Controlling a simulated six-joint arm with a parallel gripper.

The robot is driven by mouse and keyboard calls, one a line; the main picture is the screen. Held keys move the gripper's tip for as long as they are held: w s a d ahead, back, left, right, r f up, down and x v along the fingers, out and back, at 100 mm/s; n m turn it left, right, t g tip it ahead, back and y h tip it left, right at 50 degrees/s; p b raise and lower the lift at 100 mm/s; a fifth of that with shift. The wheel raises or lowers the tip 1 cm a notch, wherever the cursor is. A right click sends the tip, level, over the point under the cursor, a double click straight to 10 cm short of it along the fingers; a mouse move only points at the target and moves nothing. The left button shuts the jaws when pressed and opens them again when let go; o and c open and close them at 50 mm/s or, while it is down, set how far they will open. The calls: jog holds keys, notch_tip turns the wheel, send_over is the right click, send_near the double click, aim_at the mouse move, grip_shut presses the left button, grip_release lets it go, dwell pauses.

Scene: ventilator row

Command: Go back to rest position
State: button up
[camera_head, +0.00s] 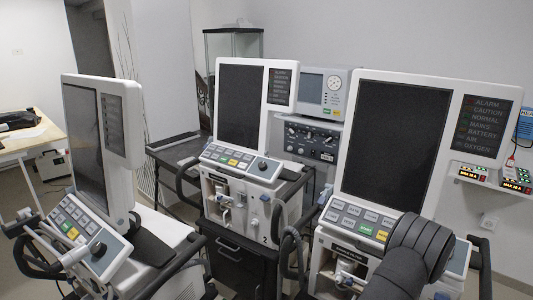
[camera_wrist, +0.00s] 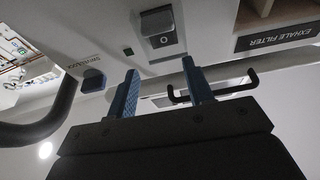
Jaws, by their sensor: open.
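My gripper (camera_wrist: 159,68) is open in the wrist view, with two blue fingers apart and nothing visible between them. Its tips point toward the pale panel of a ventilator, close to a grey-blue block with a round mark (camera_wrist: 162,40). Whether the tips touch the panel cannot be told. In the head view my dark arm reaches in from the bottom right, across the front of the right ventilator (camera_head: 340,165). The gripper itself is hidden there. The middle ventilator (camera_head: 285,90) and the left ventilator (camera_head: 68,78) stand apart from the arm.
A dark blue knob (camera_wrist: 92,80), a black curved handle (camera_wrist: 45,125) and a black bracket (camera_wrist: 240,87) lie near my fingers. An EXHALE FILTER label (camera_wrist: 278,37) is at the upper right. A grey monitor (camera_head: 338,76) and a wall shelf (camera_head: 470,181) stand behind.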

notch_tip(320, 180, down, 5)
jog(key=w, duration=0.1)
jog(key=shift+s+a+r+g+y, duration=0.4)
jog(key=shift+r+g+y, duration=0.25)
jog(key=shift+g+y, duration=0.25)
jog(key=shift+s+a+r+g+y, duration=0.3)
jog(key=shift+r+g+y, duration=0.45)
jog(key=shift+g, duration=0.3)
jog(key=shift+s+a+r+g+y, duration=0.3)
jog(key=shift+a+r+g+y, duration=0.25)
jog(key=shift+g+y, duration=0.35)
jog(key=shift+d, duration=0.1)
